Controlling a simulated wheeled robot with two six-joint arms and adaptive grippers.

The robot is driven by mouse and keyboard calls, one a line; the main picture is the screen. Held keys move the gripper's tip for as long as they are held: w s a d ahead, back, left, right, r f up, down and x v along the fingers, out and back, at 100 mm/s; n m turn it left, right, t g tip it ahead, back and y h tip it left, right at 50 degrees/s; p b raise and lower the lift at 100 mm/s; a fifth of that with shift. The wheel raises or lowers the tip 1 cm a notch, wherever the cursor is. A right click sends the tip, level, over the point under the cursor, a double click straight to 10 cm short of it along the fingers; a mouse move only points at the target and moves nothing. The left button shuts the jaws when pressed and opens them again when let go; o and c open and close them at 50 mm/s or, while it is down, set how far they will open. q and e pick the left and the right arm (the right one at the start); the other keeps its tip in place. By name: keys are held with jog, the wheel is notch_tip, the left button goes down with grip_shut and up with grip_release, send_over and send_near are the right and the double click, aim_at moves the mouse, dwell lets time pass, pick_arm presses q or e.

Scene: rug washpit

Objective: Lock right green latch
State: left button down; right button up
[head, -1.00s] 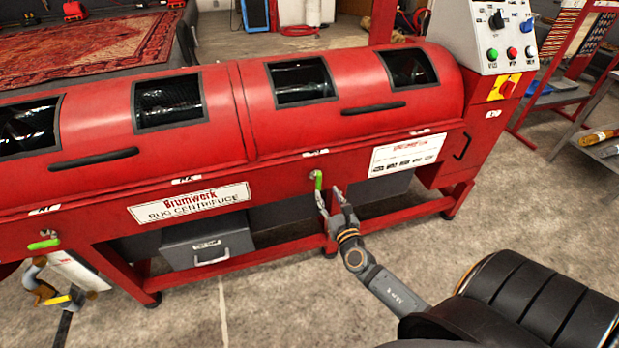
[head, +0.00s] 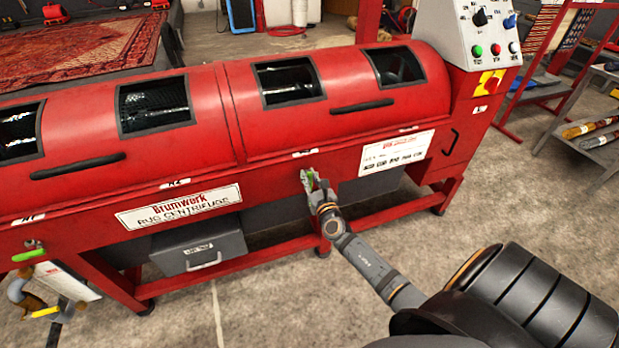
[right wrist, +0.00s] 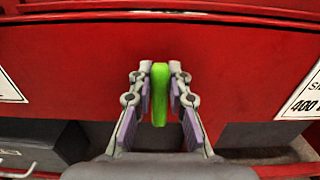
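The right green latch (head: 309,181) is on the red front rail of the rug centrifuge, right of the name plate. Its green handle (right wrist: 160,94) points straight down in the right wrist view. My right gripper (head: 318,192) is at this latch. In the right wrist view my right gripper (right wrist: 161,92) has one finger on each side of the handle, with narrow gaps showing. The fingers are open around it. The upper end of the latch is partly hidden by the fingertips in the head view. My left gripper is not in view.
Another green latch (head: 28,255) lies sideways at the far left of the centrifuge (head: 270,140). A grey drawer box (head: 199,250) sits below the rail. The control panel (head: 490,35) stands at the right end.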

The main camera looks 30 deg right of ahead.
grip_shut()
